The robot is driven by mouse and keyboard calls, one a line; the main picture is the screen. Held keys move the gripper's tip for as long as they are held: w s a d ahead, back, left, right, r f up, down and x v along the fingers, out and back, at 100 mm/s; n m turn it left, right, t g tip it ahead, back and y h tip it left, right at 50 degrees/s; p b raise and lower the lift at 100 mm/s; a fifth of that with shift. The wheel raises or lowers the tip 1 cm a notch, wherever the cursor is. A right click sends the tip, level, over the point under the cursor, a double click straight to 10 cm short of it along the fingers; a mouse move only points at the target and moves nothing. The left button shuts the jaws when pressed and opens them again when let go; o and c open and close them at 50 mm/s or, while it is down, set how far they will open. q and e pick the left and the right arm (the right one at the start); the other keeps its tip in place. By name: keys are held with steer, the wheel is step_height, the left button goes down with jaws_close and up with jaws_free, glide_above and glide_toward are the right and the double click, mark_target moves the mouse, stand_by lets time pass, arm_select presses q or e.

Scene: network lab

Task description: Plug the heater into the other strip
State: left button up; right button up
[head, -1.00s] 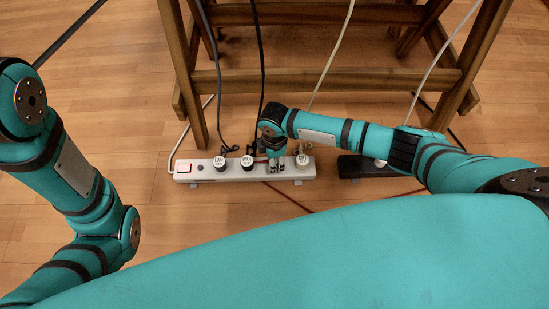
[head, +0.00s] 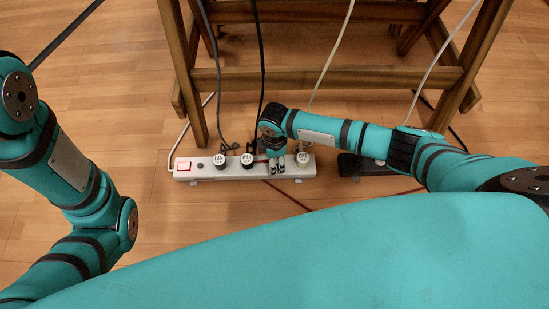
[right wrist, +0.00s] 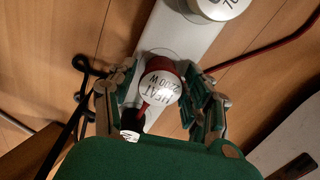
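The heater plug (right wrist: 160,88), a round white-topped plug marked HEAT 2200 W with a red body and cord, stands in the white power strip (right wrist: 178,38) in the right wrist view. My right gripper (right wrist: 161,80) is over it, with one finger on each side; narrow gaps seem to show between fingers and plug. In the head view the right gripper (head: 277,165) points down at the white strip (head: 202,174) and hides most of the heater plug. The other strip, a black one (head: 350,167), lies to the right, partly behind my right arm. My left gripper is out of view.
The white strip also holds a FAN plug (head: 220,161), another dark-bodied plug (head: 247,161) and a pale plug (head: 303,159), close beside my gripper. A pale plug (head: 380,162) sits on the black strip. A wooden trestle (head: 330,80) stands behind, with hanging cords.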

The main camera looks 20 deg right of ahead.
steer(key=shift+o, duration=0.5)
step_height(320, 180, up, 12)
stand_by(0.3)
stand_by(0.3)
